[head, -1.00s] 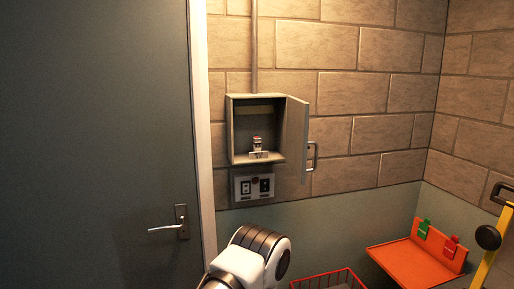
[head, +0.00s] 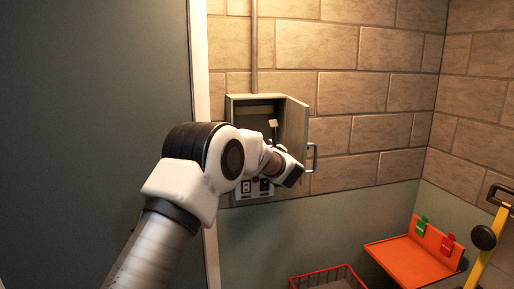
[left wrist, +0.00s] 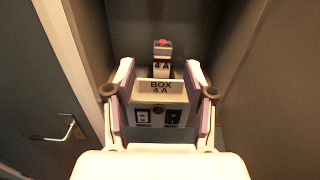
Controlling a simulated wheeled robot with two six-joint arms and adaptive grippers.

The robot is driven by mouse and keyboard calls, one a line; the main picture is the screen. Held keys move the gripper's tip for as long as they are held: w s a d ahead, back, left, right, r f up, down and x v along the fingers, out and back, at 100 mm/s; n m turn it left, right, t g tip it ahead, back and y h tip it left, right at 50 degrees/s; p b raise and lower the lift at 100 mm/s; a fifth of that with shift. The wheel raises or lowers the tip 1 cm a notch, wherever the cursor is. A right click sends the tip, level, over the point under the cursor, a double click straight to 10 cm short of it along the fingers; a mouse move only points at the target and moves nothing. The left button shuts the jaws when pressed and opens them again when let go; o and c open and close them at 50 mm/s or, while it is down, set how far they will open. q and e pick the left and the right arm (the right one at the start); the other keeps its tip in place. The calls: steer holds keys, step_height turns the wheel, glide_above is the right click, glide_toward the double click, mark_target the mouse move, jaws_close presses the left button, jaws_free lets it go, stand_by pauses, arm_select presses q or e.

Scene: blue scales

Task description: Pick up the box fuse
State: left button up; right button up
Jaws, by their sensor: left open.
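The box fuse (left wrist: 162,51), small and pale with a red top and a "4 A" mark, stands upright inside the open grey wall box (head: 240,102). A pale plate (left wrist: 160,90) marked "BOX 4 A" sits in front of it. My left gripper (left wrist: 160,76) is open, its two fingers to the left and right of the plate, with the fuse just beyond in the picture; I see no contact with the fuse. In the head view my left arm covers the fuse and most of the gripper. My right gripper is not in view.
The wall box's door (head: 297,125) stands open on the right. A switch panel (left wrist: 159,115) is below the box. A red wire basket (head: 325,279), an orange shelf (head: 410,257) with green and red tags, and a yellow bar (head: 485,255) are lower right. A dark door is left.

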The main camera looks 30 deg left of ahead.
arm_select(q)
steer(key=p+x, duration=0.4)
steer(key=x, duration=0.1)
steer(key=shift+w+a+r, duration=0.15)
steer(key=shift+w, duration=0.25)
steer(key=shift+w+a+p, duration=0.15)
steer(key=shift+a+p, duration=0.1)
steer(key=shift+p, duration=0.05)
steer(key=shift+f, duration=0.25)
jaws_close()
steer(key=shift+w, duration=0.1)
